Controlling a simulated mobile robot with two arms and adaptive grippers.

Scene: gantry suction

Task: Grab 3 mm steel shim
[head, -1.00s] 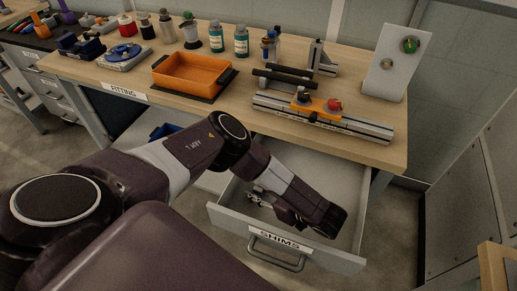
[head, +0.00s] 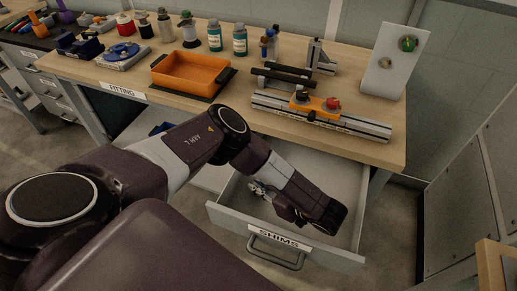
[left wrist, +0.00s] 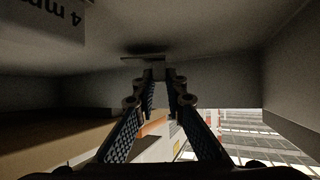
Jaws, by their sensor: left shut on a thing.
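My left gripper (head: 259,190) is inside the open drawer (head: 230,222) labelled SHIMS, partly hidden by its own wrist. In the left wrist view its two fingers (left wrist: 159,75) come together at the tips on a thin, flat grey plate (left wrist: 143,57), seen nearly edge-on. This looks like a shim; no thickness mark on it is readable. A piece marked "4 mm" (left wrist: 62,20), upside down, shows at the upper left of that view, apart from the fingers. My right gripper is not in view.
The drawer's walls stand close around the gripper, under the wooden workbench (head: 240,98). On the bench are an orange tray (head: 187,75), a fixture rail (head: 365,123), several bottles and an upright white plate (head: 396,60). The drawer's right part looks clear.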

